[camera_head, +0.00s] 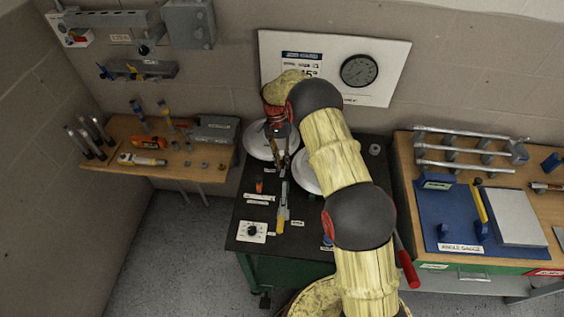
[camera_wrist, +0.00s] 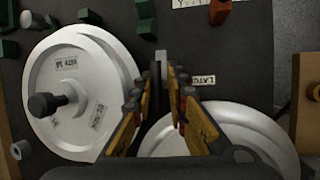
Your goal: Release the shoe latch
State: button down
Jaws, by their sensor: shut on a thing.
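My gripper (camera_wrist: 157,86) is low over the dark bench plate (camera_wrist: 265,70), between two round silver-white shoes. Its fingers are close around a narrow grey upright piece, the shoe latch (camera_wrist: 160,64). The left shoe (camera_wrist: 55,120) has a black knob and small labels. The other shoe (camera_wrist: 240,125) is partly hidden by the fingers. In the head view my gripper (camera_head: 282,160) points down between the two discs; the arm covers part of them, and the latch itself is hard to make out.
An orange block (camera_wrist: 219,12) and several green blocks (camera_wrist: 145,18) stand on the plate. A wooden shelf (camera_head: 215,172) is left; a workbench (camera_head: 405,150) with a blue mat is right.

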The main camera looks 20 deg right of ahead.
jog(key=shift+s+d+f, duration=0.15)
jog(key=shift+s+d, duration=0.05)
jog(key=shift+d, duration=0.05)
jog(key=c, duration=1.9)
grip_release()
jog(key=shift+d, duration=0.1)
jog(key=shift+w+r, duration=0.25)
jog(key=shift+r, duration=0.05)
jog(key=v, duration=1.1)
jog(key=shift+r, duration=0.15)
